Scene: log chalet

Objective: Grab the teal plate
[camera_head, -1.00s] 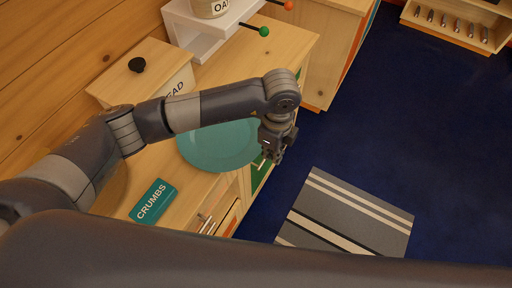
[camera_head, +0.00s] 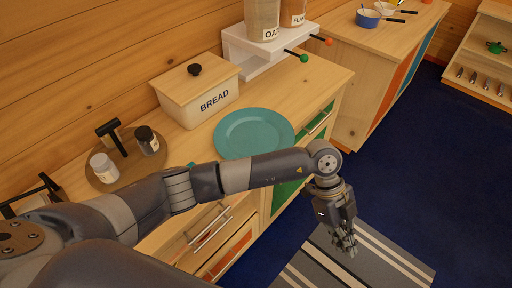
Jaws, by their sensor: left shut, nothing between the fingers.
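The teal plate (camera_head: 254,133) lies flat on the wooden counter (camera_head: 305,88), in front of the bread box. Its lower edge is close to or partly behind my left forearm in the picture. My left gripper (camera_head: 346,246) hangs to the right of the plate, beyond the counter's front edge and above the floor. It points down, is shut and holds nothing. It is apart from the plate. My right gripper is not in view.
A bread box (camera_head: 208,103) stands behind the plate. A round board (camera_head: 125,160) with jars is to the left. A white shelf (camera_head: 240,53) with canisters stands at the back. A striped rug (camera_head: 385,262) lies on the open blue floor.

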